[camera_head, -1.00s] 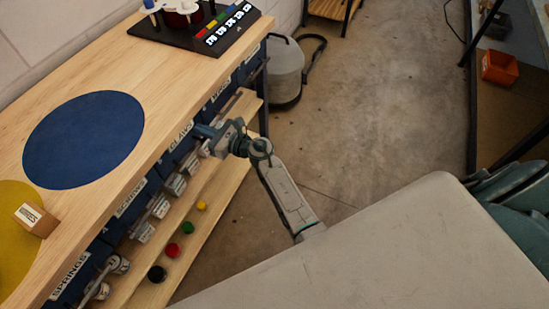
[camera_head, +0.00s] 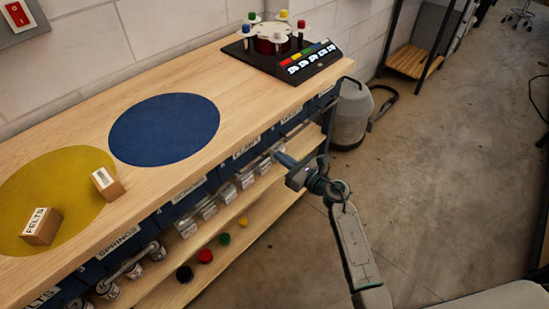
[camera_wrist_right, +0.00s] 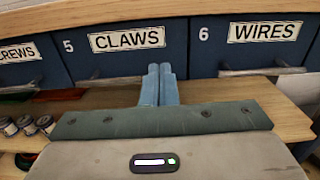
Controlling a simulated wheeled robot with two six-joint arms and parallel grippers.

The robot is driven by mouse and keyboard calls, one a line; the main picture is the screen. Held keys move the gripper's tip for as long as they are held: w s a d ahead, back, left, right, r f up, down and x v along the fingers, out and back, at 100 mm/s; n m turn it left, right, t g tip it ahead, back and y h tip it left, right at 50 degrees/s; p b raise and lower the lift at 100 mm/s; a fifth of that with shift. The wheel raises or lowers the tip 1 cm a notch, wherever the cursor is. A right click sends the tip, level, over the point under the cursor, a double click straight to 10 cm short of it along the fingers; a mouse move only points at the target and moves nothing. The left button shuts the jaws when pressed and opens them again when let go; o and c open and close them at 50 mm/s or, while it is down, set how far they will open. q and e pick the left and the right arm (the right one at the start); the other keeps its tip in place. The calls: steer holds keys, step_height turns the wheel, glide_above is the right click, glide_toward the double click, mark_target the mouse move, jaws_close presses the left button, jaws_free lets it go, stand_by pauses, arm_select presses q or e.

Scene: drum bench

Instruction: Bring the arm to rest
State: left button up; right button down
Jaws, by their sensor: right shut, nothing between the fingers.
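My right gripper (camera_head: 284,159) is in front of the bench's drawer row, below the worktop edge. Its two blue fingers (camera_wrist_right: 160,84) are together with nothing between them, in the right wrist view. They point toward the drawer fronts between the CLAWS drawer (camera_wrist_right: 128,40) and the WIRES drawer (camera_wrist_right: 264,32). Whether the fingertips touch a drawer front, I cannot tell. My right forearm (camera_head: 352,245) extends down toward the lower right of the head view. My left gripper is not in view.
The worktop (camera_head: 225,100) carries a blue disc (camera_head: 165,129), a yellow disc (camera_head: 70,180) with two small boxes, and a black stand (camera_head: 300,65) with coloured pegs. Drawer handles and a lower shelf (camera_head: 240,215) with coloured caps are near the arm. Open floor (camera_head: 440,180) lies right.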

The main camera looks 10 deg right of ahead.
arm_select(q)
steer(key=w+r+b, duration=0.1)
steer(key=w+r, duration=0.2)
arm_select(e)
steer(key=d+v, duration=0.1)
steer(key=v, duration=0.6)
steer(key=s+d+f+m+g+h+p, duration=0.1)
steer(key=s+d+f+m+h, duration=0.3)
steer(key=f+m, duration=0.6)
steer(key=s+d+f+m+g+h, duration=0.1)
steer(key=s+d+f+m+h, duration=0.3)
steer(key=f+m, duration=0.55)
steer(key=s+d+f+m+g+h+p, duration=0.1)
steer(key=s+d+f+m+h, duration=0.35)
steer(key=f+m, duration=0.55)
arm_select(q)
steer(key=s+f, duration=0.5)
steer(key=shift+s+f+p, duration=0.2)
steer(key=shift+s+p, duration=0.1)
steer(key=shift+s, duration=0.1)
arm_select(e)
steer(key=s+f+m+g, duration=0.5)
steer(key=s+f+m, duration=0.2)
steer(key=s, duration=0.8)
steer(key=s+f+m+g, duration=0.5)
steer(key=s+f+m, duration=0.2)
steer(key=s+f, duration=0.5)
steer(key=s, duration=0.3)
steer(key=shift+d, duration=0.35)
steer(key=shift+y, duration=0.25)
